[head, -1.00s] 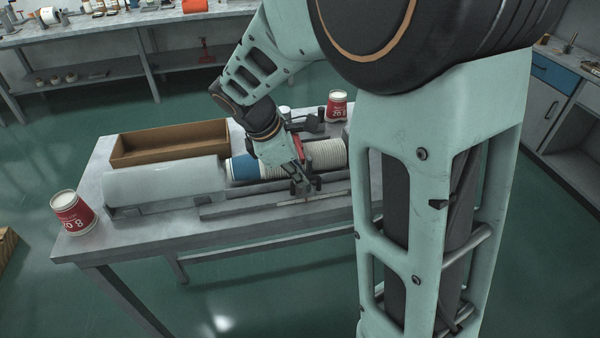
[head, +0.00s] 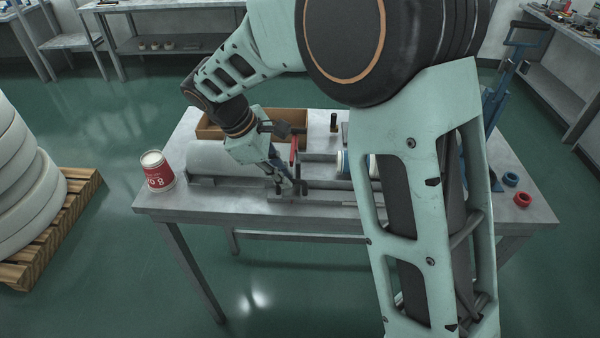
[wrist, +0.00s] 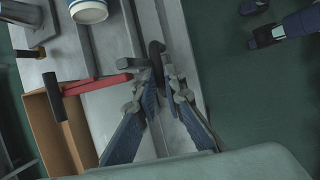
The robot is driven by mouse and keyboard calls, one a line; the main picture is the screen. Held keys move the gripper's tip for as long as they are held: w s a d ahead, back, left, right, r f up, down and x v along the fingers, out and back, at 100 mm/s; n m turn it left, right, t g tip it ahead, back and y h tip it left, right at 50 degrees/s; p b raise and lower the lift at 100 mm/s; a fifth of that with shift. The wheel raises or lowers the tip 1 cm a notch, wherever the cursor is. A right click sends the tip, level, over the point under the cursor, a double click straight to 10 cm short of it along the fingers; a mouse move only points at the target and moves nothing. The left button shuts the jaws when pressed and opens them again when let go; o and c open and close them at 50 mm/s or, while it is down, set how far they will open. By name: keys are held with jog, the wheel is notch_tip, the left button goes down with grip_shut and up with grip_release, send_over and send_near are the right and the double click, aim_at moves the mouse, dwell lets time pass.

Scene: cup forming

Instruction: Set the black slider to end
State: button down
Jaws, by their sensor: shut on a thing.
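The black slider (wrist: 155,48) stands upright on the rail along the front of the machine, between my fingertips in the wrist view. My gripper (wrist: 166,78) is shut on it. In the head view my gripper (head: 290,186) reaches down to the rail at the slider (head: 304,187), right of the white cylinder (head: 212,158). The fingers partly hide the slider's lower part, and the right end of the rail is hidden behind my arm.
A red lever (wrist: 96,85) with a black handle lies close to my fingers. A white cup with blue bands (wrist: 88,10) is farther along. A brown box (head: 209,131) stands behind, a red can (head: 158,172) at the table's left end.

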jog(key=shift+a, duration=0.15)
jog(key=c, duration=2.3)
grip_release()
jog(key=shift+r, duration=0.1)
jog(key=v, duration=1.2)
